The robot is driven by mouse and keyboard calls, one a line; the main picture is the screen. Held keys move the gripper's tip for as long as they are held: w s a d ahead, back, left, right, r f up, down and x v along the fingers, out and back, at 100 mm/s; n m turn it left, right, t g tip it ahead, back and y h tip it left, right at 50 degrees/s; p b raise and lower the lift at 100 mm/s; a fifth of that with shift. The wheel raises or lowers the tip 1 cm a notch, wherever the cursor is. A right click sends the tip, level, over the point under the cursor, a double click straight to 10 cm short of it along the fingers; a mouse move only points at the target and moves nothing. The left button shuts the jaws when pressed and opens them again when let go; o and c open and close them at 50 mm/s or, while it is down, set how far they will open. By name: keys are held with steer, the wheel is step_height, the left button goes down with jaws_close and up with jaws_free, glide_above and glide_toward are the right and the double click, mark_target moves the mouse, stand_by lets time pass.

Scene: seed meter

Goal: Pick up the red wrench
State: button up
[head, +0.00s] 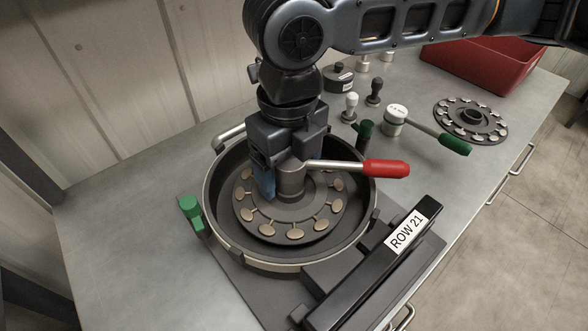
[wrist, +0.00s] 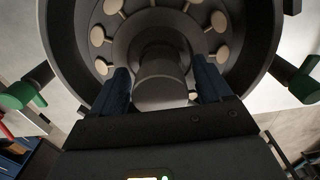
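The red wrench (head: 385,168) stands at the centre of the round seed meter, its metal arm and red handle pointing right in the head view. Its grey cylindrical head (head: 291,182) sits over the hub of the seed plate (head: 255,228). My gripper (head: 283,172) points down over this head. In the wrist view, the blue fingers of my gripper (wrist: 162,88) stand on either side of the grey cylinder (wrist: 162,82), with what look like narrow gaps. The far finger is hidden in the head view.
The meter housing's rim (head: 225,243) surrounds the plate, with green knobs (head: 191,209) outside it. A black ROW 21 bar (head: 365,270) lies in front. A green-handled wrench (head: 455,144), a spare plate (head: 470,115) and a red bin (head: 490,65) are at right. Bench space is clear at left.

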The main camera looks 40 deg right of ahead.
jaws_close()
stand_by(0.5)
steer(key=shift+r, duration=0.1)
steer(key=shift+r, duration=0.4)
step_height(320, 180, up, 3)
steer(key=shift+r, duration=0.2)
steer(key=s+d+r, duration=0.2)
steer(key=s, duration=0.1)
steer(key=s+d+r+b, duration=0.1)
steer(key=s+d+r, duration=0.1)
steer(key=d, duration=0.1)
steer(key=s+d+r, duration=0.2)
steer(key=s, duration=0.1)
steer(key=shift+s+d+r, duration=0.3)
steer(key=shift+s, duration=0.1)
